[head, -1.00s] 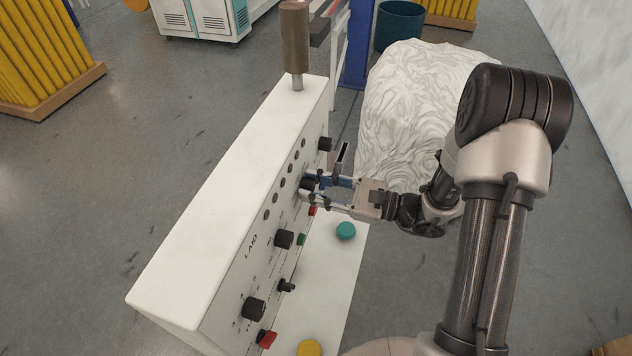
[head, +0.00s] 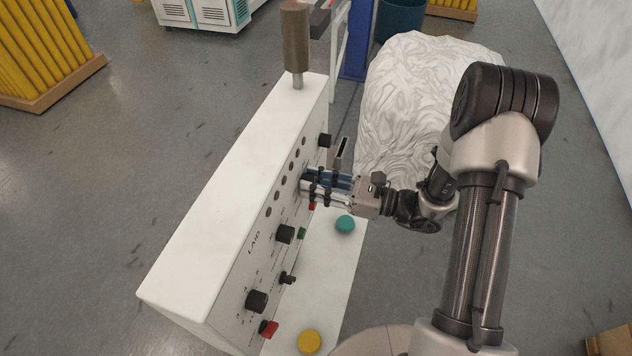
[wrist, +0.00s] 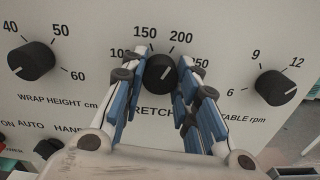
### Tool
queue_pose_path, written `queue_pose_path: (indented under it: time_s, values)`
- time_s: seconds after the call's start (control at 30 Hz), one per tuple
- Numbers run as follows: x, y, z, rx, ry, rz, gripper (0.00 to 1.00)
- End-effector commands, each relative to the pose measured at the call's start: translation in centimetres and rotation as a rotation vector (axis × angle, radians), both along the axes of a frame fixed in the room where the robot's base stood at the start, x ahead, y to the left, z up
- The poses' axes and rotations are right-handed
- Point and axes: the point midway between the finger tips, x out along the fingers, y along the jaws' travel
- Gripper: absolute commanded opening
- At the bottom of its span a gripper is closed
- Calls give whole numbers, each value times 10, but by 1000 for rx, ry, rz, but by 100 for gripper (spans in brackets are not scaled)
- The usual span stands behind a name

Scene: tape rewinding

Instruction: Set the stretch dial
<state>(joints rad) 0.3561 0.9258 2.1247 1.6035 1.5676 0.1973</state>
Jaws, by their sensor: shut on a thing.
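The stretch dial (wrist: 160,73) is a black knob in the wrist view, with 100, 150, 200 and a partly covered 250 around it. Its white pointer line is turned to the upper right, near the 200 side. My gripper (wrist: 156,85) has its blue-padded fingers on the left and right of this dial and is shut on it. The gripper also shows in the head view (head: 308,184), reaching the panel face from the right. There the fingers hide the dial. The fingers cover part of the word STRETCH.
The wrap height knob (wrist: 31,61) is left of the dial and the table rpm knob (wrist: 275,87) is right of it. Lower on the white control box (head: 230,190) are more black knobs and red and green buttons. A teal button (head: 345,224) and yellow button (head: 309,342) sit on the ledge.

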Motion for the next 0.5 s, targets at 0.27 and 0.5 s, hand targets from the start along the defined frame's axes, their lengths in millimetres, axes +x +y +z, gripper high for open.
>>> queue_pose_path:
  time_s: [0.27, 0.5]
  values:
    - [0, 0, 0, 0, -1, 0, 34]
    - [0, 0, 0, 0, -1, 0, 48]
